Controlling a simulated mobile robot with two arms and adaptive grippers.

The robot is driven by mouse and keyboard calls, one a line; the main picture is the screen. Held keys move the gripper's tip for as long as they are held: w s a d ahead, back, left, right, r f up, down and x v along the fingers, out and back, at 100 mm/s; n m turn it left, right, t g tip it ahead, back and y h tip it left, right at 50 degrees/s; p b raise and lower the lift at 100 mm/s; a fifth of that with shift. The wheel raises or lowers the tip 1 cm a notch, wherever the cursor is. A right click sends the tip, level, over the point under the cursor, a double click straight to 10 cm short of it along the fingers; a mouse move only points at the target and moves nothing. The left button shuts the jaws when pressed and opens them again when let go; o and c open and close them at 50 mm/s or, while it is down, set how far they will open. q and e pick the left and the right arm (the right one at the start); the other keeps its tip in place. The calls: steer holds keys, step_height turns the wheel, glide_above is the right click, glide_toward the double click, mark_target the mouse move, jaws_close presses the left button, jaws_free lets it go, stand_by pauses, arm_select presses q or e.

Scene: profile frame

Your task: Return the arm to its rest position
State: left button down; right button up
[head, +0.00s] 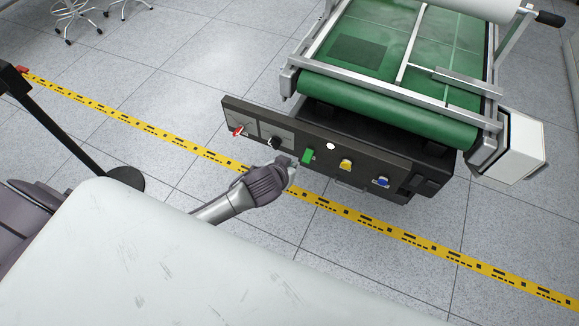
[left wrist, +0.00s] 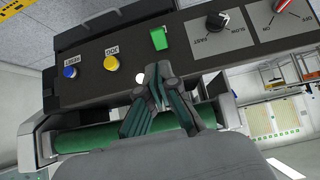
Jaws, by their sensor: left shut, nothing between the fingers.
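My left gripper (head: 289,170) is in front of the dark control panel (head: 225,109), just below and left of the green button (head: 308,156) in the head view. Its fingers are shut with nothing between them. In the left wrist view the closed fingertips (left wrist: 158,82) are near a small white light, with the green button (left wrist: 159,39) above them. Whether the fingers touch the panel cannot be told. My left arm comes in from the lower left. My right gripper is not in view.
The panel carries a red switch (head: 238,131), a black knob (head: 274,143), a yellow button (head: 346,165) and a blue button (head: 382,182). A green conveyor (head: 390,107) stands behind. Yellow tape (head: 400,234) crosses the floor. A black post (head: 65,135) stands at left.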

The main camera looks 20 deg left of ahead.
arm_select(q)
steer(key=shift+s+r, duration=0.3)
steer(key=shift+s, duration=0.2)
steer(key=s+a+f+g, duration=0.1)
steer(key=s+a+f, duration=0.1)
steer(key=s+f, duration=0.35)
steer(key=s+a+f+m+g, duration=0.1)
steer(key=s+f+g, duration=0.15)
steer(key=f, duration=0.65)
steer(key=s+a+f, duration=0.2)
steer(key=s+f, duration=0.2)
steer(key=f, duration=0.3)
steer(key=s+f+g, duration=0.1)
steer(key=s+f, duration=0.3)
steer(key=s, duration=0.5)
steer(key=s+f+g, duration=0.2)
steer(key=s+f, duration=0.3)
steer(key=s, duration=0.5)
steer(key=s+f+m+g, duration=0.1)
steer(key=s+f, duration=0.3)
steer(key=s, duration=0.5)
steer(key=shift+s+f+g, duration=0.15)
steer(key=shift+s+g, duration=0.05)
steer(key=shift+g, duration=0.15)
steer(key=shift+d, duration=0.1)
